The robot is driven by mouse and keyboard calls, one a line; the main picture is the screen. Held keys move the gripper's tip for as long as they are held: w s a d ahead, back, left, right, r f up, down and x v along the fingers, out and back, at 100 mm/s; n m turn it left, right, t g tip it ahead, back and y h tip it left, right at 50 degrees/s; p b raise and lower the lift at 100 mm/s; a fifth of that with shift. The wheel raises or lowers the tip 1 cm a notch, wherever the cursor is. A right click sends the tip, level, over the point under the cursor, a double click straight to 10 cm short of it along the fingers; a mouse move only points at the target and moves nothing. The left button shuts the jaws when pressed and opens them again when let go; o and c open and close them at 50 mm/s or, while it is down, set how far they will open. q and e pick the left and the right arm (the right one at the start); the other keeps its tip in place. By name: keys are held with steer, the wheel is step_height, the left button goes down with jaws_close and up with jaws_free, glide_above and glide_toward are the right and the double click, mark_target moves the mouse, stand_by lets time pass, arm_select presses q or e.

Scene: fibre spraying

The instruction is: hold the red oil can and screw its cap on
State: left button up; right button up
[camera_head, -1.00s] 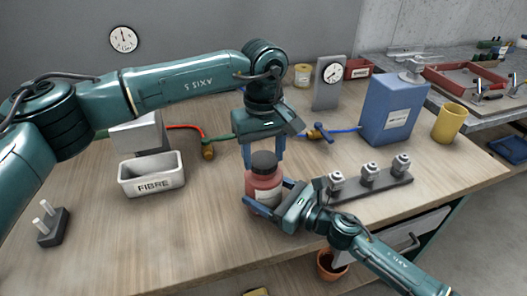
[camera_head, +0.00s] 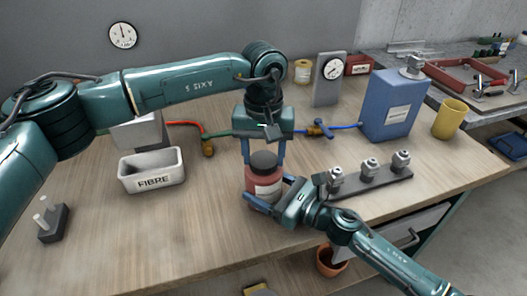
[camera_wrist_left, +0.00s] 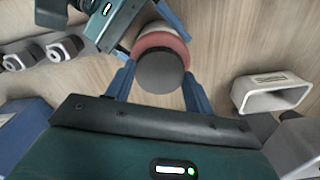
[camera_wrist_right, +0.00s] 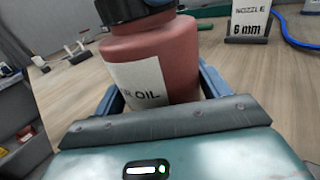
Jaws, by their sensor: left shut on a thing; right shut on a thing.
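The red oil can (camera_head: 262,184) stands upright near the front of the workbench, with a pale label on its side. Its black cap (camera_head: 264,161) sits on top; the cap also shows from above in the left wrist view (camera_wrist_left: 160,71). My left gripper (camera_head: 264,155) points down from above and is shut on the cap, one finger on each side. My right gripper (camera_head: 268,194) comes in low from the right and is shut on the can's body. The can (camera_wrist_right: 155,60) fills the middle of the right wrist view. The thread under the cap is hidden.
A white FIBRE bin (camera_head: 152,170) stands to the left, and a rack of nozzles (camera_head: 370,182) lies close to the right. A blue canister (camera_head: 391,105) and a yellow cup (camera_head: 449,120) stand further right.

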arm_select(q)
steer(key=m, duration=0.7)
steer(key=shift+m, duration=0.4)
steer(key=o, duration=0.9)
steer(key=shift+o, duration=0.2)
steer(key=shift+r, duration=2.3)
steer(key=shift+c, duration=0.4)
